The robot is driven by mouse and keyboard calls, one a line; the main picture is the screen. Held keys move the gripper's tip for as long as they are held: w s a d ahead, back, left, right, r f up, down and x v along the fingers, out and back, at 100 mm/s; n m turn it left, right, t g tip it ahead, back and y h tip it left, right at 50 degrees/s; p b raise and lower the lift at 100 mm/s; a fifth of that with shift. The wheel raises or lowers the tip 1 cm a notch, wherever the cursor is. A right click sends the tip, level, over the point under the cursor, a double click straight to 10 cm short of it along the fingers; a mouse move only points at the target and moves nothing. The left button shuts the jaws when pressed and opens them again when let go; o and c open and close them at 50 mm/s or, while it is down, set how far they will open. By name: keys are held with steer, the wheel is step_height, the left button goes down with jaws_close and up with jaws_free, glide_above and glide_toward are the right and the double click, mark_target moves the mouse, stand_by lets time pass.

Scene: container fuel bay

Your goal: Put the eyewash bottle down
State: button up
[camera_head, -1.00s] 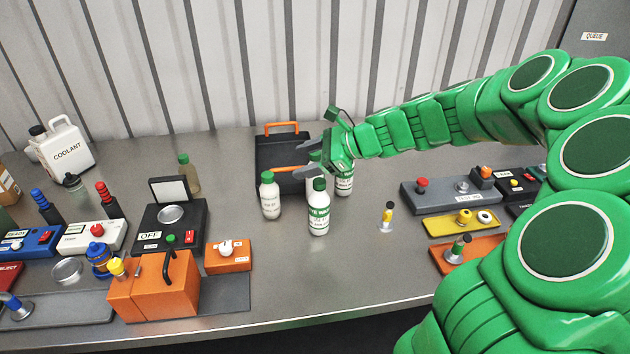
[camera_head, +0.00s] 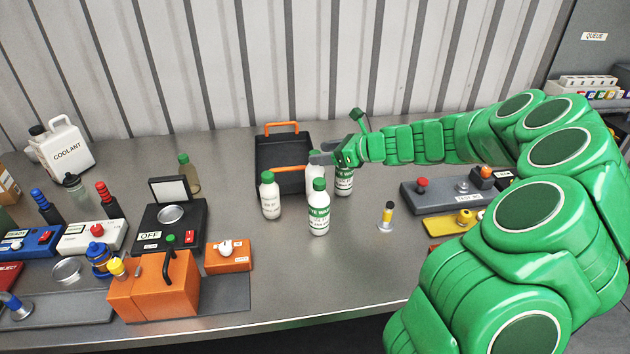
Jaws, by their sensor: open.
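Several white bottles with green caps stand upright on the grey bench. The front bottle (camera_head: 319,219) has a green-banded label that seems to end in "WASH", only partly legible. Another bottle (camera_head: 344,183) with green on its label stands behind it to the right, below my gripper. A plainer white bottle (camera_head: 270,200) stands to the left. One more bottle (camera_head: 314,172) is partly hidden behind the front one. My gripper (camera_head: 318,152) is open, its fingers pointing left near the tops of the rear bottles. Whether it touches one is unclear.
A black tray with orange handles (camera_head: 270,160) lies behind the bottles. An orange box (camera_head: 150,292) and a black scale-like device (camera_head: 155,238) stand left. The bench front centre is clear.

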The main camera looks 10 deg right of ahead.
steer(key=x, duration=0.3)
steer(key=shift+s+a+f, duration=0.1)
steer(key=shift+s, duration=0.15)
steer(key=shift+x, duration=1)
steer(key=shift+c, duration=0.2)
jaws_close()
